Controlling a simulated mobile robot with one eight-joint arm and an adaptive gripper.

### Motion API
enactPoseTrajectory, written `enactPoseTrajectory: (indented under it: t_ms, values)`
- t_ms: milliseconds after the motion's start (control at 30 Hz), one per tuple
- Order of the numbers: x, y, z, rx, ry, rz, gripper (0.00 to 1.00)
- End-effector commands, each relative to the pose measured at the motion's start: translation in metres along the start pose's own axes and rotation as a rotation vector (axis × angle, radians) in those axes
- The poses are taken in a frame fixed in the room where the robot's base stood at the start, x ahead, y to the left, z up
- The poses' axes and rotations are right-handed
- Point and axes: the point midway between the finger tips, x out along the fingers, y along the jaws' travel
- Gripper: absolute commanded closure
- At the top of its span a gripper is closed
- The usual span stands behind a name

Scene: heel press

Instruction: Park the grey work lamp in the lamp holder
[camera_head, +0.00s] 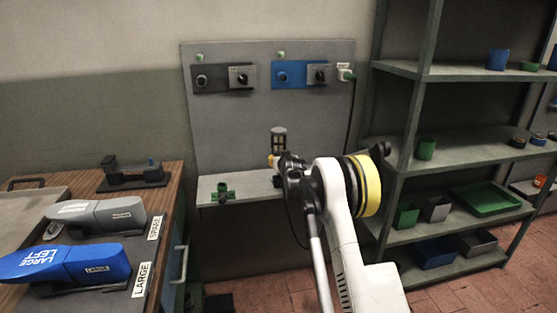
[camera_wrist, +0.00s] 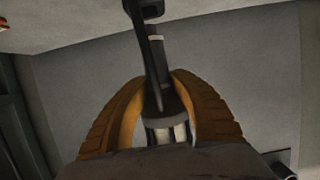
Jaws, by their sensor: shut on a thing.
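The grey work lamp (camera_head: 279,137) has a caged head and stands roughly upright in front of the grey wall panel. My gripper (camera_head: 275,163) is around it just below the cage, above the panel's small shelf. In the wrist view my gripper's ribbed orange fingers (camera_wrist: 160,105) are closed around a dark part of the lamp (camera_wrist: 156,75). A green fixture (camera_head: 222,192) sits on the small shelf to the left of the lamp; it may be the lamp holder, but I cannot tell for certain. My wrist and arm hide the lamp's lower end and the shelf's right part.
A black box (camera_head: 212,79) and a blue box (camera_head: 288,74) are mounted on the panel (camera_head: 230,130). A plug (camera_head: 345,74) trails a dark cable downward. A bench with blue and grey shoe forms is left; a metal rack (camera_head: 400,158) stands close on the right.

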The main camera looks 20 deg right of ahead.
Motion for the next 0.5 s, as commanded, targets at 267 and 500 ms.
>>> enactPoseTrajectory:
  t_ms: [267,500]
  values:
    - [0.0004,0.0000,0.0008,0.000,0.001,0.000,1.00]
    - [0.0019,0.0000,0.0054,0.000,0.001,0.000,1.00]
